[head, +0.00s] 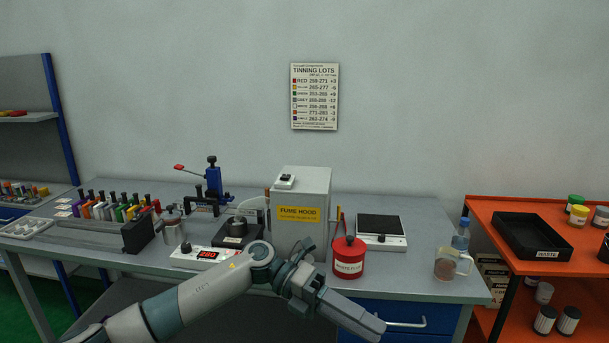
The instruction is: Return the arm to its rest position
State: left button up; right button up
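My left arm comes in from the bottom left and bends at a joint in front of the bench. My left gripper (372,327) points to the lower right, in front of the blue drawer below the bench's front edge. It looks like one grey block from here, so I cannot tell whether its fingers are open or shut. Nothing shows hanging from it. My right arm and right gripper are not in view.
The grey bench (415,268) carries a fume hood box (300,215), a red pot (349,258), a scale (381,232), a bottle (461,236) and a red-display unit (207,255). The blue drawer's handle (406,324) is close to the gripper. An orange shelf (488,213) holds a black waste tray (513,248).

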pick_arm(q)
jog(key=w+a+f+n+t+h, duration=0.1)
jog(key=w+f+n+t+h, duration=0.95)
jog(key=n, duration=0.65)
jog(key=a+f+n+t+y, duration=0.5)
jog(key=f+n+t+y, duration=0.15)
jog(key=f, duration=0.45)
jog(key=a+f+n+t+y, duration=0.45)
jog(key=f+n, duration=0.35)
jog(key=f, duration=0.2)
jog(key=s+a+f+n+y, duration=0.4)
jog(key=s+f, duration=0.2)
jog(key=f, duration=0.4)
jog(key=s+a+f+n+y, duration=0.3)
jog(key=s+a+f, duration=0.25)
jog(key=f, duration=0.35)
jog(key=s+a+f+n+g+y, duration=0.2)
jog(key=s+f, duration=0.6)
jog(key=s, duration=0.4)
jog(key=s+a+f+n+g+y, duration=0.2)
jog(key=s+a+f+n+g, duration=0.1)
jog(key=s+f, duration=0.6)
jog(key=s+a+g, duration=0.1)
jog(key=s+a, duration=0.1)
jog(key=s, duration=0.1)
